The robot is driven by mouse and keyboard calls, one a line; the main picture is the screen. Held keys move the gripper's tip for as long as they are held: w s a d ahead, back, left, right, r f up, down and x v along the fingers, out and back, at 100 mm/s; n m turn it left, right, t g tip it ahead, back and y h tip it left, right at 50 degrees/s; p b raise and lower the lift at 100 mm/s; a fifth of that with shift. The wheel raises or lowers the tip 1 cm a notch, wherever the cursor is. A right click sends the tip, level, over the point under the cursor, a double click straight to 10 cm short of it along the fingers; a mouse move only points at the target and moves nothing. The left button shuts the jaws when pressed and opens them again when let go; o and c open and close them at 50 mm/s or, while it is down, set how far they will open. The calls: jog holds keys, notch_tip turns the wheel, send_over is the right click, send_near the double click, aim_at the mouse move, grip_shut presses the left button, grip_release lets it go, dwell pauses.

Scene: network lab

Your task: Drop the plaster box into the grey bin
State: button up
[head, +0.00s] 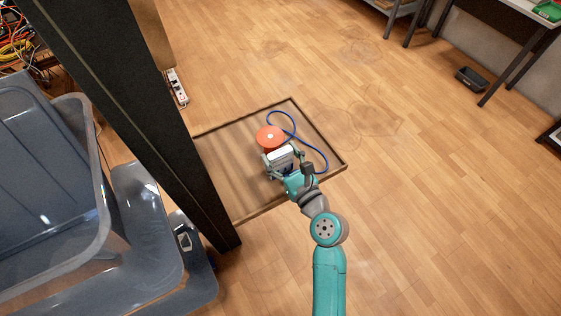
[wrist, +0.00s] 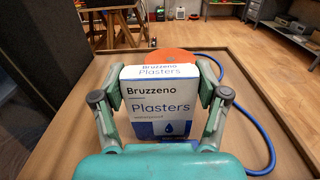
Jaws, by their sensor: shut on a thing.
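The plaster box (wrist: 160,103) is white and blue, with "Bruzzeno Plasters" printed on it. In the wrist view it stands upright between the fingers of my gripper (wrist: 160,100), which is shut on it. In the head view the box (head: 281,157) shows as a small white block at the end of my gripper (head: 282,163), over the shallow wooden tray (head: 222,168). I cannot tell whether it touches the tray. Large grey plastic bins (head: 110,262) stand at the lower left of the head view, beyond a dark post, well left of my gripper.
An orange disc (head: 270,136) and a blue cable (head: 318,153) lie in the tray near the box. A tall dark post (head: 135,115) stands between the tray and the bins. A power strip (head: 177,88) lies behind.

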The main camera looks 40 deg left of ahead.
jog(key=shift+r, duration=0.1)
notch_tip(320, 180, up, 10)
jog(key=shift+f, duration=0.1)
dwell(0.4)
